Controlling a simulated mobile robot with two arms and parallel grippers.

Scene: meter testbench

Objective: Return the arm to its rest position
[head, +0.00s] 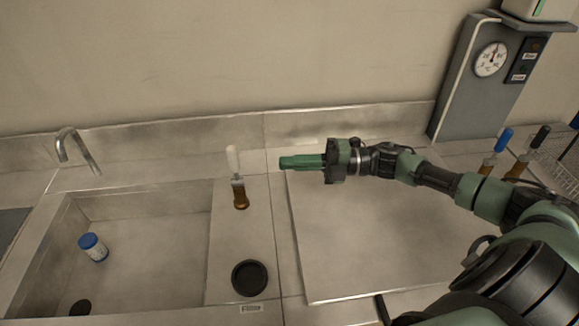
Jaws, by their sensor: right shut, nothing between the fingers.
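My right arm comes in from the right and reaches across the steel bench to the left. Its green right gripper (300,162) is shut and empty, with its fingers pointing left above the bench. The gripper is to the right of a white-handled screwdriver-like tool (235,175) standing in an amber base, and apart from it. My left gripper is not in view.
A sink (150,275) with a blue-capped jar (93,246) lies at left, with a faucet (75,148) behind. A black round dish (250,278) sits on the ledge. A grey gauge panel (470,85), blue- and black-handled tools (495,150) and a wire basket (558,165) stand at right.

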